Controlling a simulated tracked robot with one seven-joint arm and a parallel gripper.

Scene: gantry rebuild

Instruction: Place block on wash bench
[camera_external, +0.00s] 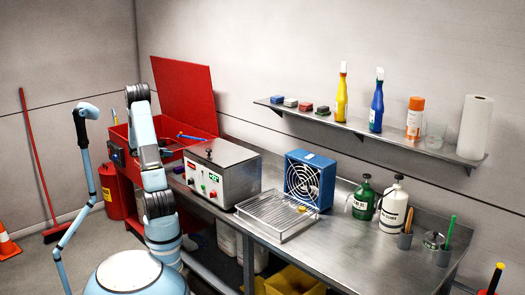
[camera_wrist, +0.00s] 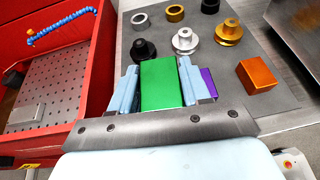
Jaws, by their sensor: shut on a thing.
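A green block (camera_wrist: 161,84) sits between the two pale blue fingers of my gripper (camera_wrist: 160,76) in the wrist view. My gripper is shut on it, above or at the left part of a dark grey mat (camera_wrist: 272,102). I cannot tell whether the block touches the mat. A red basin with a perforated grey floor (camera_wrist: 52,85), which looks like the wash bench, lies left of my gripper. In the external view this red wash bench (camera_external: 187,95) stands at the back left with its lid raised. My gripper and the block cannot be made out there.
Around the block on the mat are an orange block (camera_wrist: 257,76), a purple block (camera_wrist: 208,82) partly hidden by a finger, a black knob-like part (camera_wrist: 143,49), a silver pulley (camera_wrist: 185,40), a gold pulley (camera_wrist: 229,32) and several rings. A blue hose (camera_wrist: 62,24) crosses the basin's far side.

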